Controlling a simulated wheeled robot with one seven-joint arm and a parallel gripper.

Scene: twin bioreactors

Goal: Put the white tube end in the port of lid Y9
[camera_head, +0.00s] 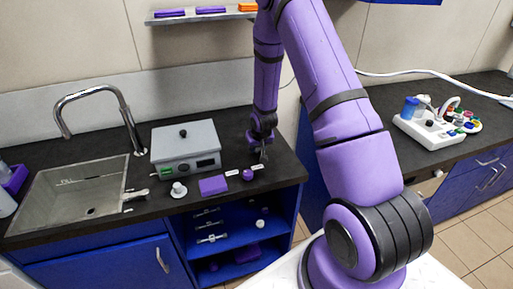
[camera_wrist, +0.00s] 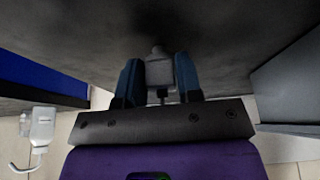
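My gripper (camera_head: 263,155) is low over the dark counter, just right of a grey box, in the head view. In the wrist view its two dark blue fingers (camera_wrist: 160,80) close on both sides of a pale grey connector-like piece (camera_wrist: 159,72), with a narrow tip and a thin stem. I cannot tell for sure that this is the white tube end. A white tube (camera_head: 420,72) runs along the wall at the right and passes behind my arm. Lid Y9 and its port cannot be made out; no lettering is readable.
The grey box (camera_head: 186,145), a purple block (camera_head: 213,186) and a small white cup (camera_head: 178,190) stand left of my gripper. A sink (camera_head: 75,190) is further left. A white device (camera_head: 428,130) with coloured caps stands on the right counter. Floor separates the counters.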

